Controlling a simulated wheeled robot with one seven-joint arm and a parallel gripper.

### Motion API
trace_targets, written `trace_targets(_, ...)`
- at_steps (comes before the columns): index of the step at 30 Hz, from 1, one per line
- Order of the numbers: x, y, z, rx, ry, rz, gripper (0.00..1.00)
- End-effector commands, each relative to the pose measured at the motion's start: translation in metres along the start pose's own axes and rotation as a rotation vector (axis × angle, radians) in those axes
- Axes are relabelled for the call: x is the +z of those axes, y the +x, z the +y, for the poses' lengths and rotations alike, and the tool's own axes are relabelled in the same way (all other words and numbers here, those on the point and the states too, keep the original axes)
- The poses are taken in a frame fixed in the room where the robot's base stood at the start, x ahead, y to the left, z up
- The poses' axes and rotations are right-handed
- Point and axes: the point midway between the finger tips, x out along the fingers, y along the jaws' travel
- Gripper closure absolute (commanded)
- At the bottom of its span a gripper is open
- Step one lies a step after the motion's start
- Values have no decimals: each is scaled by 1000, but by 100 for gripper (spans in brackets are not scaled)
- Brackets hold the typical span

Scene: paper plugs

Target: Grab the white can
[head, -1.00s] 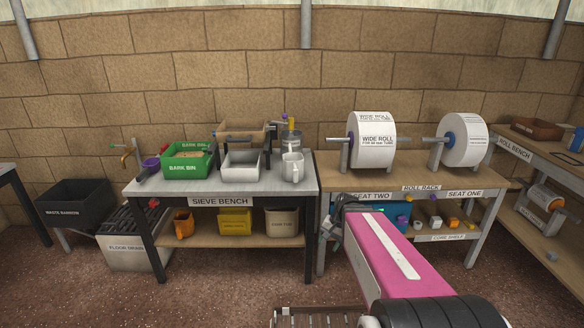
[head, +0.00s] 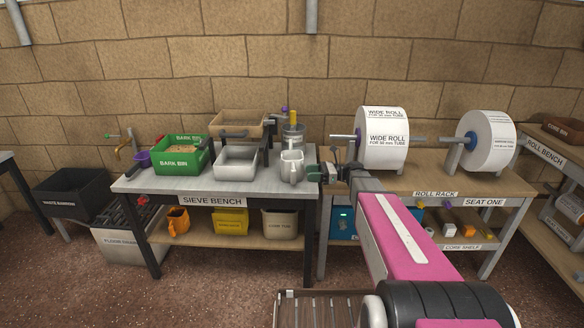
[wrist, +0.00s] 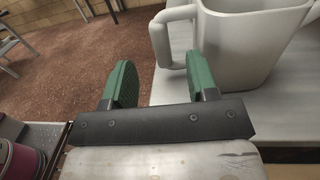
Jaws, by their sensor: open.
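The white can (head: 292,167), a square-sided jug with a loop handle, stands upright on the front right of the sieve bench. My gripper (head: 322,172) is just right of it, at about its height. In the wrist view the white can (wrist: 245,45) fills the upper right, and its handle points left. My gripper (wrist: 160,82) is open and empty, with two green finger pads. The handle appears just beyond the fingertips, nearer the right finger. I cannot tell whether that finger touches the can.
The white tray (head: 236,163) is close left of the can, and a grey metal canister (head: 293,138) stands behind it. The green bark bin (head: 183,156) is farther left. The wide roll (head: 383,140) on its rack stands to the right. The bench's front right corner is bare.

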Motion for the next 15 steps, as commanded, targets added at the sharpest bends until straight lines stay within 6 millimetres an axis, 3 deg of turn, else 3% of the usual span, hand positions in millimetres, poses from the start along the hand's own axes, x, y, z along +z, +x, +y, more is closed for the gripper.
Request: trace_targets(15, 1, 55, 1, 0, -2, 1, 47)
